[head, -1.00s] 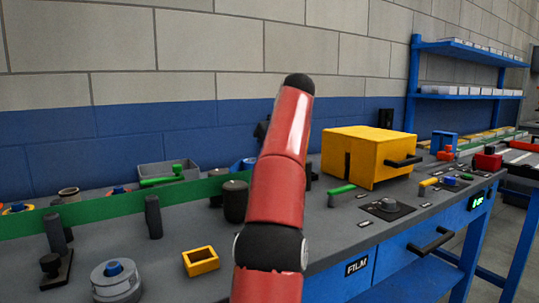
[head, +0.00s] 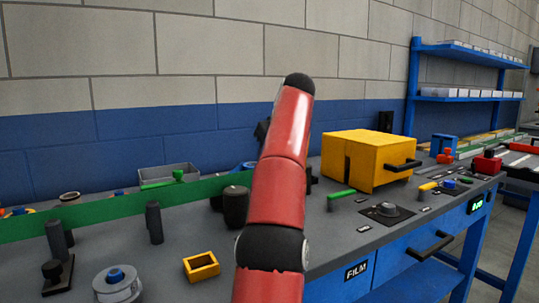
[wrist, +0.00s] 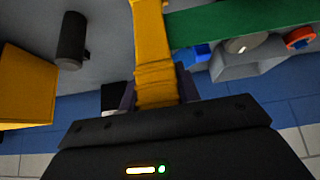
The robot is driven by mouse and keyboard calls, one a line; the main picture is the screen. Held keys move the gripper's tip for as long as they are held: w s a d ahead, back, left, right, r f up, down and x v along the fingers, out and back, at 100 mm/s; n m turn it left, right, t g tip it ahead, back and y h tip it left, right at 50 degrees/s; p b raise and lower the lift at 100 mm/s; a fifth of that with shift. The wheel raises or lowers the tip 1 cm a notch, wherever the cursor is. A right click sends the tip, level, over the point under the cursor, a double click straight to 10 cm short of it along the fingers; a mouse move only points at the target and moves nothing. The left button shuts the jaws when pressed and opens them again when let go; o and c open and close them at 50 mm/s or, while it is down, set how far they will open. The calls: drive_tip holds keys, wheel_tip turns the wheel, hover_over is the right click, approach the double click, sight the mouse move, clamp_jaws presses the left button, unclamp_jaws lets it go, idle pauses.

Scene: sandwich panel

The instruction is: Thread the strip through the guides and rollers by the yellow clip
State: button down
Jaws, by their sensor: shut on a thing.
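The green strip (head: 85,214) stands on edge, running from the left edge to behind my red arm in the head view. It passes behind two dark posts (head: 154,222) and a wider dark roller (head: 236,206). In the wrist view, the strip (wrist: 235,24) joins the yellow clip (wrist: 153,50). My gripper (wrist: 156,92) is shut on this clip, with a finger on each side. A dark cylinder (wrist: 72,40) stands apart from the clip, to its left. My arm hides the clip and most of the gripper in the head view.
A yellow box with a black slot and handle (head: 368,160) stands right of my arm. A small yellow frame (head: 201,266) and a grey spool (head: 117,283) lie in front. A grey bin (head: 160,172) is behind the strip. A green lever (head: 341,194) stands before the box.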

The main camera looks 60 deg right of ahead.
drive_tip(key=shift+f, duration=0.25)
drive_tip(key=shift+f+b, duration=1.1)
drive_tip(key=shift+b, duration=0.15)
drive_tip(key=shift+f, duration=0.15)
drive_tip(key=c, duration=0.9)
unclamp_jaws()
